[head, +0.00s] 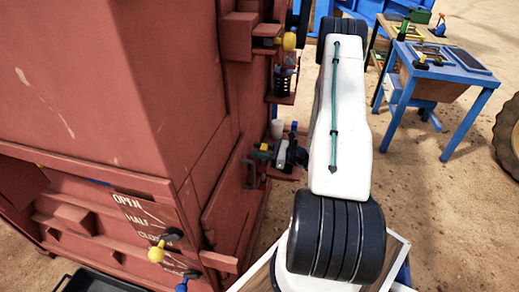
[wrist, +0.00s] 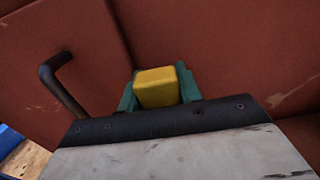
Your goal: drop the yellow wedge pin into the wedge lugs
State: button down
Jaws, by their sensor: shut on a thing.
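The yellow wedge pin (wrist: 157,88) is a blocky yellow piece in the middle of the wrist view. The green fingers of my gripper (wrist: 160,90) stand on both sides of it and are shut on it. Only its near end shows; the rest is hidden. In the head view my gripper (head: 264,152) is small, close to the side of the red crusher. I cannot make out the wedge lugs for certain in either view.
The red crusher (head: 110,70) fills the left. A dark bent handle (wrist: 62,85) sticks out left of my gripper in the wrist view. Yellow-knobbed levers (head: 156,254) and a spring on a bracket (head: 285,82) jut from the crusher. A blue workbench (head: 445,68) stands at right on open ground.

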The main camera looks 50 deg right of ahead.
jog(key=shift+f, duration=1.35)
jog(key=c, duration=0.9)
grip_release()
jog(key=v, duration=0.8)
jog(key=shift+w, duration=0.1)
